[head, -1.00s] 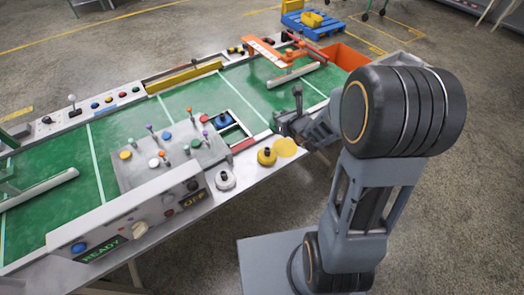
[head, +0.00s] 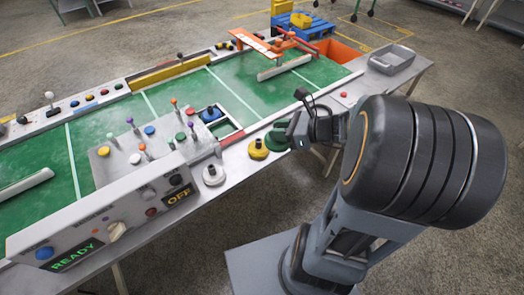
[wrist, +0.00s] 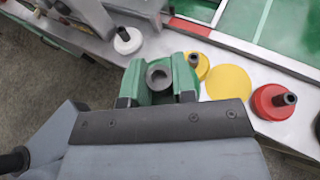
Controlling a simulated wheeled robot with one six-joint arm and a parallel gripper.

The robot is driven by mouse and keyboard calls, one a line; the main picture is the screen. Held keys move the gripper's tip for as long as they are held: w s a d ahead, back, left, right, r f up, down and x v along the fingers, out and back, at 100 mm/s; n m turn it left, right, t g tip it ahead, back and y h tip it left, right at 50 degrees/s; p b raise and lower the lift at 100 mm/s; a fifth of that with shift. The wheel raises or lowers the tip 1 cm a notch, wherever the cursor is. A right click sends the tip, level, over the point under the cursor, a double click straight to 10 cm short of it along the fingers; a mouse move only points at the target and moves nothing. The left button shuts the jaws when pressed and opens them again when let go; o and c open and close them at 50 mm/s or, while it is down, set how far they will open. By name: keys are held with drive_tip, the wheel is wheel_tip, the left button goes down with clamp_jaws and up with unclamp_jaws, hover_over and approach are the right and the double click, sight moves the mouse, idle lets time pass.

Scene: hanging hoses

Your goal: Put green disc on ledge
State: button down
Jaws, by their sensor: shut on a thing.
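My gripper (head: 292,133) is shut on the green disc (head: 277,141). The grey ledge (head: 237,162) runs along the near edge of the table. The disc is at the ledge, just right of the yellow disc with a black post (head: 258,150). I cannot tell whether it touches the ledge. A flat yellow circle (wrist: 229,83) lies on the ledge to the right of the yellow disc.
A white disc with a post (head: 213,175) stands left of the yellow one. A red disc with a post (wrist: 272,102) stands right of the flat circle in the wrist view. The control box (head: 110,225) rises at the near left. A grey tray (head: 391,60) sits at the far right.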

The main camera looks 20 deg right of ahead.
drive_tip(key=shift+y, duration=0.3)
drive_tip(key=w+d+f, duration=0.1)
drive_tip(key=w+f, duration=0.2)
drive_tip(key=w+d+f+b, duration=0.1)
drive_tip(key=w+d+f, duration=0.1)
drive_tip(key=w+f, duration=0.1)
drive_tip(key=w+d+f+b, duration=0.1)
drive_tip(key=w+d+f, duration=0.1)
drive_tip(key=w, duration=0.3)
drive_tip(key=shift+w+d+f, duration=0.1)
drive_tip(key=shift+w+f, duration=0.1)
drive_tip(key=shift+f, duration=0.6)
drive_tip(key=shift+w+d+f, duration=0.1)
drive_tip(key=shift+w+f, duration=0.2)
drive_tip(key=shift+f, duration=1.5)
drive_tip(key=shift+f+b, duration=0.15)
drive_tip(key=shift+b, duration=0.2)
drive_tip(key=c, duration=0.9)
unclamp_jaws()
drive_tip(key=shift+c, duration=0.2)
